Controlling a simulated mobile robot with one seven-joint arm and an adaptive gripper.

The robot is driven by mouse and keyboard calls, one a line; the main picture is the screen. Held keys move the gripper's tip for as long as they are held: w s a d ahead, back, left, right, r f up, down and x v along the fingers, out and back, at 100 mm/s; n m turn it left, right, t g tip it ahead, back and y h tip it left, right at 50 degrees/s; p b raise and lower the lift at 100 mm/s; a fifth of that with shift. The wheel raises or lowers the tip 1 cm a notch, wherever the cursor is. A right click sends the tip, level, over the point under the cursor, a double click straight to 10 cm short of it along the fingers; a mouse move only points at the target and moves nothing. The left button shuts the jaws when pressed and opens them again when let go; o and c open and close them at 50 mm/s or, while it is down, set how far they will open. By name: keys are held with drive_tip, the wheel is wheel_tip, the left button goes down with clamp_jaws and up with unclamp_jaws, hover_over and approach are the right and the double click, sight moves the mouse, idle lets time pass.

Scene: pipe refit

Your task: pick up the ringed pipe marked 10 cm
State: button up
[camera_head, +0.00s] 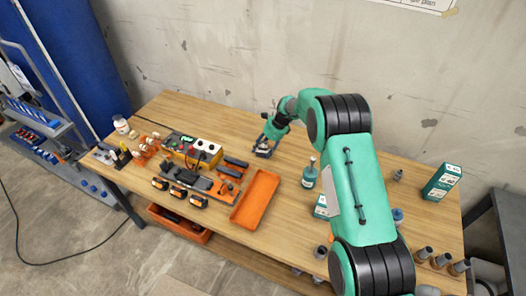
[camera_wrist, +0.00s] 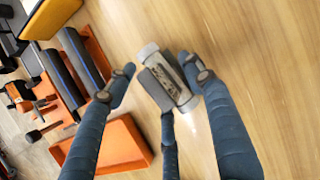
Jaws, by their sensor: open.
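A short grey pipe (camera_wrist: 180,88) with rings at its ends lies on the wooden table, between the fingers of my gripper (camera_wrist: 160,72) in the wrist view. Dark marks show on its side, too small to read. One finger is on its left with a gap, one is close by its right end, and the third reaches over or beside it from below, hiding part of it. I cannot tell whether any finger touches it. In the head view my gripper (camera_head: 266,146) is low over the table's back middle, largely hiding the pipe.
An orange tray (camera_head: 257,200) lies in front of my gripper, with tools and a yellow box (camera_head: 197,150) to the left. A teal bottle (camera_head: 310,175) stands to the right. Several grey pipes (camera_head: 440,260) stand at the front right. The table's back left of my gripper is clear.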

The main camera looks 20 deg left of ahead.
sight(262, 142)
drive_tip(key=c, duration=1.3)
drive_tip(key=shift+r, duration=0.85)
wheel_tip(262, 142, up, 2)
drive_tip(key=shift+r+p, duration=0.1)
drive_tip(key=shift+p, duration=0.35)
drive_tip(key=s+d, duration=0.3)
drive_tip(key=s, duration=0.1)
drive_tip(key=s+d+p, duration=0.1)
drive_tip(key=s+d, duration=0.2)
drive_tip(key=s, duration=0.1)
drive_tip(key=s+d+r, duration=0.1)
drive_tip(key=s+d, duration=0.2)
drive_tip(key=s, duration=0.2)
drive_tip(key=shift+d, duration=0.25)
